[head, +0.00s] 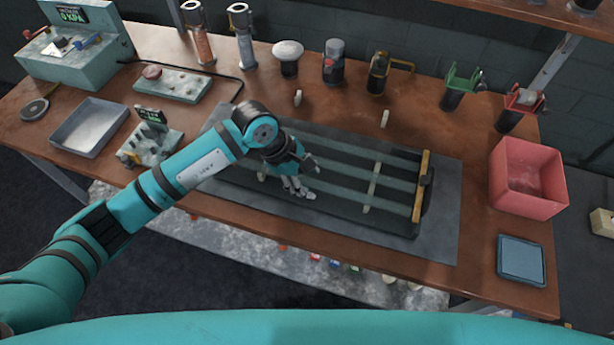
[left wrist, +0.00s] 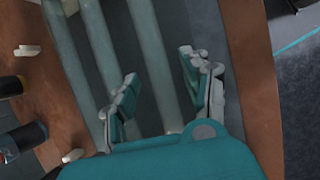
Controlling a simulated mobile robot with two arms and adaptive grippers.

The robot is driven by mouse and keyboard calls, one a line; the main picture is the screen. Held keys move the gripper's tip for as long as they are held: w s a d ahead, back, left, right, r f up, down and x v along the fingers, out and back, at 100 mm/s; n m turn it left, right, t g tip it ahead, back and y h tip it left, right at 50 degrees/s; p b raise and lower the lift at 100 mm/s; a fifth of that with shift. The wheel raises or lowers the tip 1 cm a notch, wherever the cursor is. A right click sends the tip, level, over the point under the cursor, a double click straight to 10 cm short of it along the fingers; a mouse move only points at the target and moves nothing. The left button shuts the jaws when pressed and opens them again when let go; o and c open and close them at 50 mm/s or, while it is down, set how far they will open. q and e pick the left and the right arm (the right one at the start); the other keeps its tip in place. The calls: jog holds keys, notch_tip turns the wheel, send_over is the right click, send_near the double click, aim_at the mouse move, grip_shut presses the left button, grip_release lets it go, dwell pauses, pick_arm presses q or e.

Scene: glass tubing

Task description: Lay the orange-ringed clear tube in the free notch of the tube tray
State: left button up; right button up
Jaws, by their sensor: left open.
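The dark tube tray (head: 395,222) lies on a grey mat in the middle of the bench. Several long clear tubes (head: 345,155) lie lengthwise across it; they also show as pale strips in the left wrist view (left wrist: 95,35). I cannot make out an orange ring on any tube, nor which notch is free. My left gripper (head: 310,180) is open, low over the left-middle part of the tray. In the left wrist view its fingers (left wrist: 160,70) stand apart, with one clear tube (left wrist: 148,40) running between or beneath them. I cannot tell whether they touch it. My right gripper is not in view.
A yellow bar (head: 421,186) stands at the tray's right end. Small pale pegs (head: 384,118) stand behind the tray. A red bin (head: 528,178) and blue pad (head: 521,261) are on the right. A metal pan (head: 88,127) and small instrument (head: 152,140) are on the left.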

pick_arm(q)
jog(key=shift+r, duration=0.1)
jog(key=shift+a+r, duration=0.1)
jog(key=shift+r, duration=0.1)
jog(key=b+v, duration=0.2)
jog(key=v, duration=0.9)
jog(key=shift+r+b, duration=0.25)
jog(key=shift+b, duration=0.1)
